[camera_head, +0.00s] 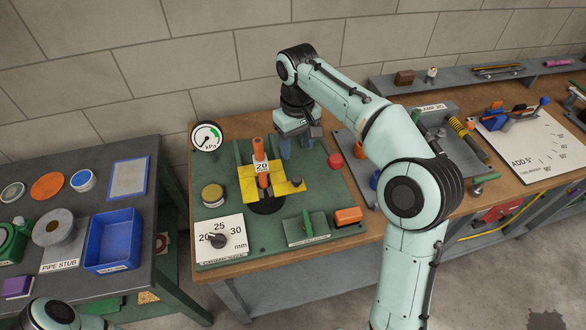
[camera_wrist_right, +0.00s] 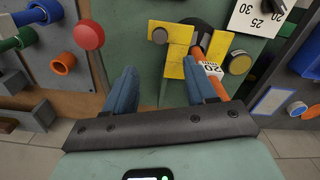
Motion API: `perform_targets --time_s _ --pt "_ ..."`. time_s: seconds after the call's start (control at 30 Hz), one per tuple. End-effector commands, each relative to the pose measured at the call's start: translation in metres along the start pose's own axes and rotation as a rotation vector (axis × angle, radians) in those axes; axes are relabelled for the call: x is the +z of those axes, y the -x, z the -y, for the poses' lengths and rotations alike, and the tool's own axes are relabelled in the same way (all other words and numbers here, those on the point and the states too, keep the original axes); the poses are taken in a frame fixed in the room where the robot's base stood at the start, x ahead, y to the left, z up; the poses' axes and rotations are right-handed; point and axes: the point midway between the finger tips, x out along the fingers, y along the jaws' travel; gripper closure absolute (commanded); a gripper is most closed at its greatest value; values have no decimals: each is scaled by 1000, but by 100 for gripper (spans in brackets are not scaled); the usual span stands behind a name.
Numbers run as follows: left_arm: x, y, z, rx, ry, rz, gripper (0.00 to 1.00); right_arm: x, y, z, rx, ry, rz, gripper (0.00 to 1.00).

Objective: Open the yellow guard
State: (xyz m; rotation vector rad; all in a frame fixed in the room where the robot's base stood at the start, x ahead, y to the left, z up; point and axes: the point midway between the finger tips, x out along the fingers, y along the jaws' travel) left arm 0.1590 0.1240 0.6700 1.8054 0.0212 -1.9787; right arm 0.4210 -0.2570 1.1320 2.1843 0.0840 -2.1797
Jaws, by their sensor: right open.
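The yellow guard (camera_head: 248,188) is on the green panel (camera_head: 330,194), around the foot of an upright orange post labelled 20 (camera_head: 260,160). In the right wrist view the yellow guard (camera_wrist_right: 176,62) shows beyond the fingers, with the orange post (camera_wrist_right: 217,78) close to the right-hand finger. I cannot tell whether that finger touches either. My right gripper (camera_head: 300,146) is open and empty, behind and to the right of the guard; its two blue fingers also show in the wrist view (camera_wrist_right: 160,82). My left gripper is out of view.
The panel holds a red button (camera_head: 335,160), a yellow-topped knob (camera_head: 212,194), a dial (camera_head: 218,240), a green lever (camera_head: 307,224) and an orange block (camera_head: 348,216). A gauge (camera_head: 206,136) stands behind. The left table holds a blue bin (camera_head: 115,241).

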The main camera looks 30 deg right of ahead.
Motion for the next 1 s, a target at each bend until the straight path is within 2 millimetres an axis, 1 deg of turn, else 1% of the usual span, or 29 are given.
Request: perform_targets --time_s 0.03,0.2,0.4,0.5,0.7,0.97,1.0 --pt "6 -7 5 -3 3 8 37 2 -15 0 -1 0 8 44" --pt "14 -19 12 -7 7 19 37 2 -53 0 0 0 9 44" --pt "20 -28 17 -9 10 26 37 2 -90 0 0 0 6 44" --pt "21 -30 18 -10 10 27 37 1 -103 0 -1 1 5 44" --pt "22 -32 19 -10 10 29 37 1 -116 0 -1 1 2 44" --pt "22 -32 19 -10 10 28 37 0 -117 0 0 1 1 44" --pt "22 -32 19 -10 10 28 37 0 -117 0 0 1 1 47"
